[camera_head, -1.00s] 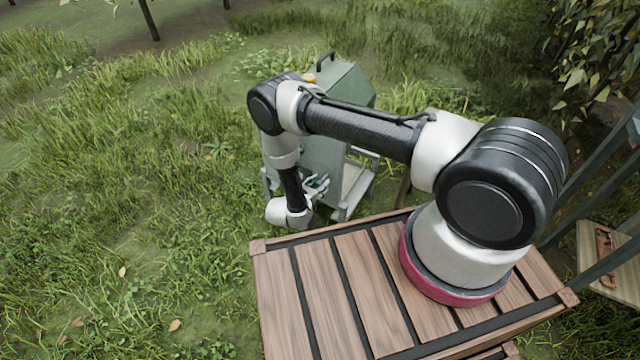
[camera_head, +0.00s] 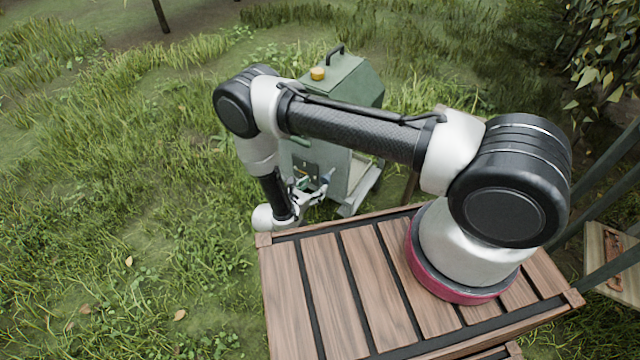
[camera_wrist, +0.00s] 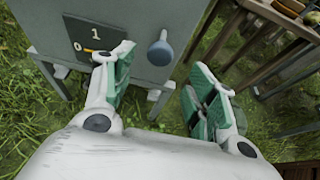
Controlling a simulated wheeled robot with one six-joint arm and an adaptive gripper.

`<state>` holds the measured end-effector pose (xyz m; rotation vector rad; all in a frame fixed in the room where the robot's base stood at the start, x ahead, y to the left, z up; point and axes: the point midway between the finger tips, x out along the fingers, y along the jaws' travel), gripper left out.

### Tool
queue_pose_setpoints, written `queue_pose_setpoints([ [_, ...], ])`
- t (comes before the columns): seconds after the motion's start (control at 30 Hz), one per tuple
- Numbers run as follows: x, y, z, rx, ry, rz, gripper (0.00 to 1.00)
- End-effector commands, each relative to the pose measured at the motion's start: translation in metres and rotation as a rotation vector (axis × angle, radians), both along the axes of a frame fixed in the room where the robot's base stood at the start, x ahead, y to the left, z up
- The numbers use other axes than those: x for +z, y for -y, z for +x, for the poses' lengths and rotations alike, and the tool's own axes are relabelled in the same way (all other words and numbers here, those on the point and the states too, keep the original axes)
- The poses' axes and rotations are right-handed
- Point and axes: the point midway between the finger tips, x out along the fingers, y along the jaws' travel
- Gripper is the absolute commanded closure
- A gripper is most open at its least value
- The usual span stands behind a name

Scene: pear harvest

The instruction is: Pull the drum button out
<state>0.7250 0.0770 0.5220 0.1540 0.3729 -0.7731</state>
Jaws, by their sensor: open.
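The drum button is a round blue-grey knob (camera_wrist: 160,52) on the front face of a grey-green machine (camera_wrist: 130,20) in the wrist view. In that view it lies beyond and between my two fingertips, with clear space around it. My gripper (camera_wrist: 160,85) is open and empty, its green-padded fingers apart. In the head view my gripper (camera_head: 310,188) is close to the front of the machine (camera_head: 345,95), low down. A blue end shows beside the fingers there, partly covered by them.
A dark panel (camera_wrist: 92,34) marked 1 and 0 is left of the knob, partly behind the left finger. An orange light (camera_head: 318,73) and a handle top the machine. A wooden table (camera_wrist: 280,20) stands at right. Grass surrounds the machine.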

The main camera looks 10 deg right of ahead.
Motion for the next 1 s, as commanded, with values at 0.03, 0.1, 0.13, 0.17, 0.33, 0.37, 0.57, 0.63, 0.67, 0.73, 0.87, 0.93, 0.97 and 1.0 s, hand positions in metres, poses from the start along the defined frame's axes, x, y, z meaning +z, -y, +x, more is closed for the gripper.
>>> queue_pose_setpoints([
  [0.03,0.004,-0.007,-0.006,0.003,0.000,0.000,0.43],
  [0.1,0.007,-0.013,-0.013,0.003,-0.001,-0.001,0.43],
  [0.13,0.009,-0.015,-0.015,0.002,0.000,0.000,0.43],
  [0.17,0.010,-0.017,-0.017,0.002,0.000,0.000,0.43],
  [0.33,0.013,-0.021,-0.022,0.000,0.000,0.000,0.43],
  [0.37,0.013,-0.021,-0.022,-0.001,0.000,0.000,0.43],
  [0.57,0.012,-0.021,-0.022,-0.001,0.000,0.000,0.43],
  [0.63,0.012,-0.021,-0.022,-0.001,0.000,0.000,0.43],
  [0.67,0.012,-0.021,-0.022,-0.001,0.000,0.000,0.43],
  [0.73,0.012,-0.021,-0.022,-0.001,0.000,0.000,0.43],
  [0.87,0.011,-0.019,-0.023,-0.002,-0.020,-0.013,0.43],
  [0.93,0.011,-0.008,-0.030,-0.046,-0.034,-0.027,0.43],
  [0.97,0.012,0.000,-0.035,-0.068,-0.041,-0.037,0.43],
  [1.0,0.013,0.011,-0.043,-0.102,-0.053,-0.054,0.43],
])
